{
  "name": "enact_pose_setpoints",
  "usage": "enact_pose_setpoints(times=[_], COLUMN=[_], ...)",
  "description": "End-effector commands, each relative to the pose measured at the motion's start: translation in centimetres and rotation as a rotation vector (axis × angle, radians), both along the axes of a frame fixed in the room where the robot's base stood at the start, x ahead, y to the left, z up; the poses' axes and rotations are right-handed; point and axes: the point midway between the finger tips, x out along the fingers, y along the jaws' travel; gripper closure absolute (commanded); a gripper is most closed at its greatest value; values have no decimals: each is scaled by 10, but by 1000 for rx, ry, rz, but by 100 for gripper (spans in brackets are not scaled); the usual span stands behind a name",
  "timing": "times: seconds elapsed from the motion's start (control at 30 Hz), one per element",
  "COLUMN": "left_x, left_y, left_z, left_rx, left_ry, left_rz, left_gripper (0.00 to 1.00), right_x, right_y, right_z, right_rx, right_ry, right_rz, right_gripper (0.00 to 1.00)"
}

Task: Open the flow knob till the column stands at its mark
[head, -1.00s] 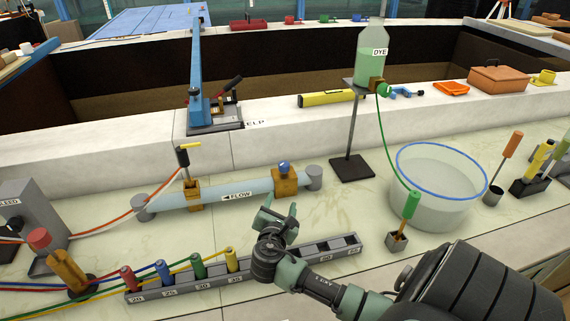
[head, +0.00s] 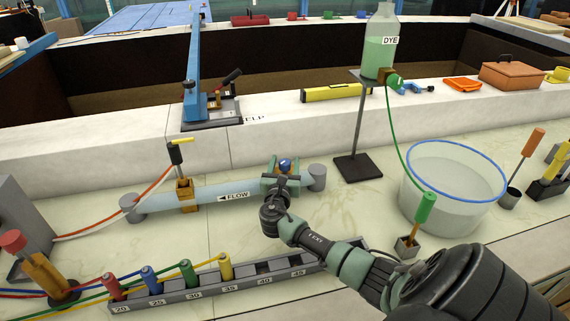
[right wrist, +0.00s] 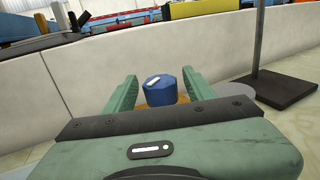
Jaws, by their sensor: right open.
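The blue flow knob (head: 285,164) sits on a brass block at the right part of the clear tube (head: 212,194), whose FLOW label (head: 233,196) has an arrow pointing left. In the right wrist view the knob (right wrist: 160,89) has a white mark on top. My right gripper (head: 284,171) is open, with one finger on each side of the knob. In the right wrist view my gripper (right wrist: 157,90) shows gaps between fingers and knob. The block is mostly hidden behind the gripper. I cannot make out a column with a mark. My left gripper is out of view.
A rack (head: 180,295) with several coloured plugs lies in front of the tube. A stand (head: 357,165) with a green dye bottle (head: 378,50) is behind right. A clear basin (head: 455,190) stands right. A valve with a black-and-yellow handle (head: 175,152) rises from the tube's left part.

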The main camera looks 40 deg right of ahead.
Motion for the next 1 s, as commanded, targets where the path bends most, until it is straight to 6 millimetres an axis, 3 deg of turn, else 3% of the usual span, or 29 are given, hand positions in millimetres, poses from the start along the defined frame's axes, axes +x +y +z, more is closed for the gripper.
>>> enact_pose_setpoints(times=[0.2, 0.4, 0.53, 0.8, 1.0], left_x=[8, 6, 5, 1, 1], left_y=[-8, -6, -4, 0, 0], left_z=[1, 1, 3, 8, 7], left_rx=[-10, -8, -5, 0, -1], left_ry=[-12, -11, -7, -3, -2], left_rz=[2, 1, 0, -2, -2], left_gripper=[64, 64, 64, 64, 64], right_x=[0, 0, -1, 0, 0], right_y=[0, 0, -1, -1, 0], right_z=[0, 0, 1, 0, 0], right_rx=[1, 1, -2, -4, 1], right_ry=[1, 1, 1, 2, 1], right_rz=[-1, -1, 20, 231, 259], right_gripper=[48, 100, 100, 100, 100])
